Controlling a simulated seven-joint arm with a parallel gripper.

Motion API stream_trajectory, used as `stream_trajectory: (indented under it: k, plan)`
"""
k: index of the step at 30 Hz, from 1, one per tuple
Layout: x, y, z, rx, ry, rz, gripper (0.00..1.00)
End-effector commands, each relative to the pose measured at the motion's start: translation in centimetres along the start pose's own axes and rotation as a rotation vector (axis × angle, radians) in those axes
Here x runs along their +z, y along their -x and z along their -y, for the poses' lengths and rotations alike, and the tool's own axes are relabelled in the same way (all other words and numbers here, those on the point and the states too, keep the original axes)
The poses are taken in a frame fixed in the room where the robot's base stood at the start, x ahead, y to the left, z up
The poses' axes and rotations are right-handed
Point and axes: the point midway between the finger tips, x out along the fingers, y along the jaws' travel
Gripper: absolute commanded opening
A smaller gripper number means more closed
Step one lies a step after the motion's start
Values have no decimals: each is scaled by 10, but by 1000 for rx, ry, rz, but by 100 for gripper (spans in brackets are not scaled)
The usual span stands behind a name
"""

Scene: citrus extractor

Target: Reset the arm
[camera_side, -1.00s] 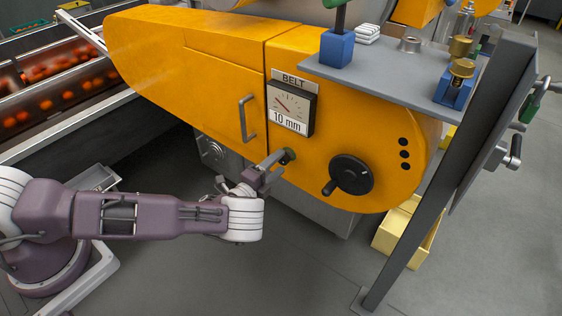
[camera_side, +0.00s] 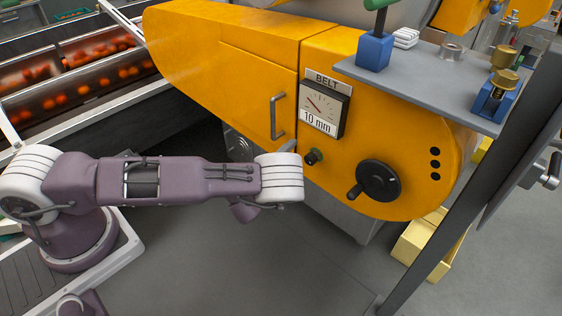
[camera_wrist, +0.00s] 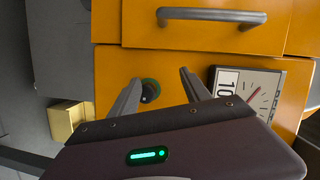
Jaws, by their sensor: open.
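My gripper (camera_wrist: 160,76) is open and empty in the wrist view, its two grey fingers pointing at the orange machine cover. A dark knob with a green ring (camera_wrist: 151,90) shows between and beyond the fingers, nearer the left one. In the side view this knob (camera_side: 314,156) sits on the orange cover (camera_side: 220,60), just right of my wrist and clear of it. Most of my gripper is hidden behind the wrist there. The belt gauge (camera_side: 325,108) reads 10 mm on its label; it also shows at the right of the wrist view (camera_wrist: 245,95).
A door handle (camera_side: 277,117) is close above my wrist. A black handwheel (camera_side: 378,181) stands out at the right. A grey shelf (camera_side: 420,90) and dark post (camera_side: 450,200) are farther right. A yellow bin (camera_side: 415,243) is on the floor. Floor below my arm is clear.

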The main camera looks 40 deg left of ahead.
Motion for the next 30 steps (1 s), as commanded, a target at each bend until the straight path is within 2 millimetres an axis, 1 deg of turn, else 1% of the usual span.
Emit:
stream_trajectory:
  k: [1, 3, 5, 6, 8, 9, 11, 12, 14, 15, 16, 17, 18, 20, 21, 24, 25, 27, 30]
  plan:
    - [-1, -6, 19, 31, 117, 88, 55]
    - [-1, -8, 37, 97, 275, 203, 55]
    - [-6, -4, 56, 166, 423, 295, 55]
    - [-11, 2, 70, 220, 529, 352, 55]
    - [-22, 16, 94, 308, 679, 420, 55]
    - [-31, 28, 112, 369, 770, 455, 55]
    - [-45, 52, 140, 461, 888, 490, 55]
    - [-54, 71, 161, 521, 956, 504, 55]
    - [-65, 104, 192, 608, 1037, 516, 55]
    - [-70, 129, 212, 661, 1078, 517, 55]
    - [-73, 149, 226, 699, 1100, 517, 55]
    - [-74, 170, 240, 733, 1117, 517, 55]
    - [-74, 199, 257, 771, 1131, 516, 55]
    - [-68, 245, 276, 814, 1134, 519, 55]
    - [-61, 274, 284, 830, 1127, 526, 55]
    - [-40, 337, 292, 836, 1095, 560, 55]
    - [-33, 352, 292, 831, 1087, 572, 55]
    - [-20, 378, 290, 816, 1067, 603, 55]
    - [-8, 398, 286, 799, 1049, 631, 55]
